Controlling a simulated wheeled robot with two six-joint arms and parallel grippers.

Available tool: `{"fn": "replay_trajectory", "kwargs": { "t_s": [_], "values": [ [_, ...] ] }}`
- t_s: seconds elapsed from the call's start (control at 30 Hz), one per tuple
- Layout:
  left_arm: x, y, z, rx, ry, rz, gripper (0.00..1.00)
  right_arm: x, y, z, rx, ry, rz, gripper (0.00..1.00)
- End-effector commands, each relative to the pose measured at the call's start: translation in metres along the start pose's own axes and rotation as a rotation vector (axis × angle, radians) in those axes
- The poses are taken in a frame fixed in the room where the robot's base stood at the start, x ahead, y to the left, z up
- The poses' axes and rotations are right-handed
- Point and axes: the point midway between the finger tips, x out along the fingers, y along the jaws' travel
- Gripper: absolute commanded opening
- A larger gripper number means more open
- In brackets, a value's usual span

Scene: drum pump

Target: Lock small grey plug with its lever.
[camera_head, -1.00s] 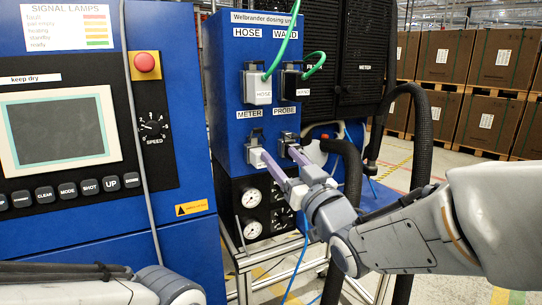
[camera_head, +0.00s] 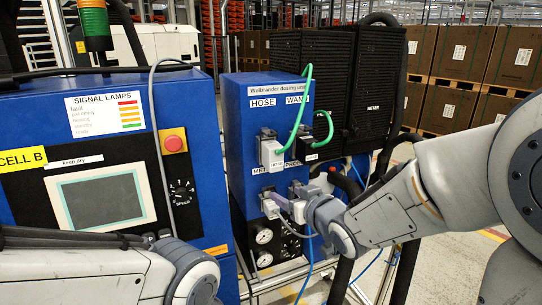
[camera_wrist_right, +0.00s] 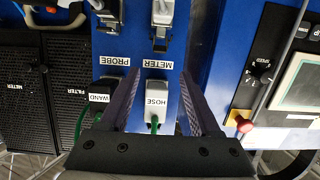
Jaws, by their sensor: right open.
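A small light grey plug (camera_head: 270,208) sits in the METER socket on the blue dosing unit, with its dark lever (camera_head: 267,191) above it. It also shows at the top of the upside-down right wrist view (camera_wrist_right: 162,14); whether its lever is fully closed cannot be told. My right gripper (camera_head: 281,204) is open and empty in front of the METER and PROBE sockets, its fingers partly covering them. In the wrist view its fingers (camera_wrist_right: 157,75) stand apart, framing the METER label and the HOSE plug. My left gripper is out of view.
The HOSE plug (camera_head: 271,152) and dark WAND plug (camera_head: 304,150), with green cables, sit above. The PROBE plug (camera_wrist_right: 104,15) is beside METER. Gauges (camera_head: 264,236) and a blue cable (camera_head: 309,260) lie below. The control cabinet (camera_head: 205,140) stands left; black hoses hang right.

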Motion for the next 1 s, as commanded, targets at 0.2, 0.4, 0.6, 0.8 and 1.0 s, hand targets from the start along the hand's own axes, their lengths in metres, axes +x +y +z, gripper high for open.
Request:
{"fn": "replay_trajectory", "kwargs": {
  "t_s": [0.2,0.4,0.6,0.8,1.0],
  "values": [
    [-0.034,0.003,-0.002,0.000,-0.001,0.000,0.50,-0.006,0.000,-0.012,-0.003,-0.079,0.002,0.64],
    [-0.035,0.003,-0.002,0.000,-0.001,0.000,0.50,0.007,0.000,-0.008,-0.003,-0.089,0.001,0.64],
    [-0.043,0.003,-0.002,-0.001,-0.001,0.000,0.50,0.039,0.000,-0.005,-0.003,-0.090,0.001,0.64],
    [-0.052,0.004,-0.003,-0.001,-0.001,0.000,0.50,0.072,0.000,-0.003,-0.003,-0.089,0.002,0.64],
    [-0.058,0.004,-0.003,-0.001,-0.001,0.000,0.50,0.092,0.001,-0.002,-0.003,-0.085,0.002,0.64]
  ]
}}
